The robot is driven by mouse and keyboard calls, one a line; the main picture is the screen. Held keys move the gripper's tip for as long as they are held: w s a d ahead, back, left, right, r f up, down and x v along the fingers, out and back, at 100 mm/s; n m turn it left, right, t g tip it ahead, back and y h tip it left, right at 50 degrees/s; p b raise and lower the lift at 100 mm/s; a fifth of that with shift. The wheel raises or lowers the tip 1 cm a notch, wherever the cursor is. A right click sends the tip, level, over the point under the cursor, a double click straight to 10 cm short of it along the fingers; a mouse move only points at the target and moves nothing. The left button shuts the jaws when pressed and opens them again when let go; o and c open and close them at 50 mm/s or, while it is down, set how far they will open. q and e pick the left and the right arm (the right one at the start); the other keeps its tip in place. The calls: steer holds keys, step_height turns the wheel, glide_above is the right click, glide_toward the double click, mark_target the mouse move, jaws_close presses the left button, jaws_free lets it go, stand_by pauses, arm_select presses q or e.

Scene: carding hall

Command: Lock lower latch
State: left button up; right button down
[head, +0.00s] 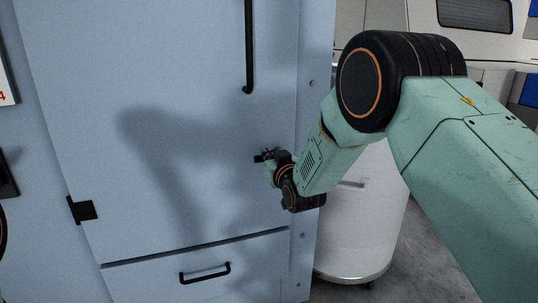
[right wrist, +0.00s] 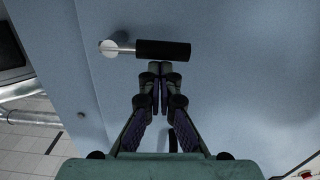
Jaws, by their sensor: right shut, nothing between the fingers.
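The lower latch (right wrist: 163,50) shows in the right wrist view as a black grip on a short metal shaft with a round pale end, lying across the picture on the light blue cabinet. My right gripper (right wrist: 160,68) is shut and empty, its fingertips just below the black grip in that view; I cannot tell whether they touch it. In the head view the right gripper (head: 267,159) is small, near the right edge of the cabinet door (head: 150,60), and the latch cannot be told apart from the dark fingers there. My left gripper is out of view.
A long black door handle (head: 249,50) is above the gripper. A drawer with a black handle (head: 205,274) is below, and a black hinge (head: 82,210) is at the door's left. A white drum (head: 360,235) stands right of the cabinet, close to my right arm.

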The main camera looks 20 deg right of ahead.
steer(key=shift+a+f+n, duration=0.1)
steer(key=shift+f+n, duration=0.25)
steer(key=shift+n, duration=0.15)
steer(key=d+f+n, duration=0.1)
steer(key=f+n, duration=0.2)
steer(key=n, duration=0.4)
steer(key=d+f+n+h+b, duration=0.1)
steer(key=d+f+n, duration=0.1)
steer(key=f+n, duration=0.2)
steer(key=n, duration=0.3)
steer(key=shift+n+t, duration=0.3)
steer(key=shift+n, duration=0.1)
steer(key=shift+d, duration=0.2)
steer(key=shift+a, duration=0.1)
stand_by(0.6)
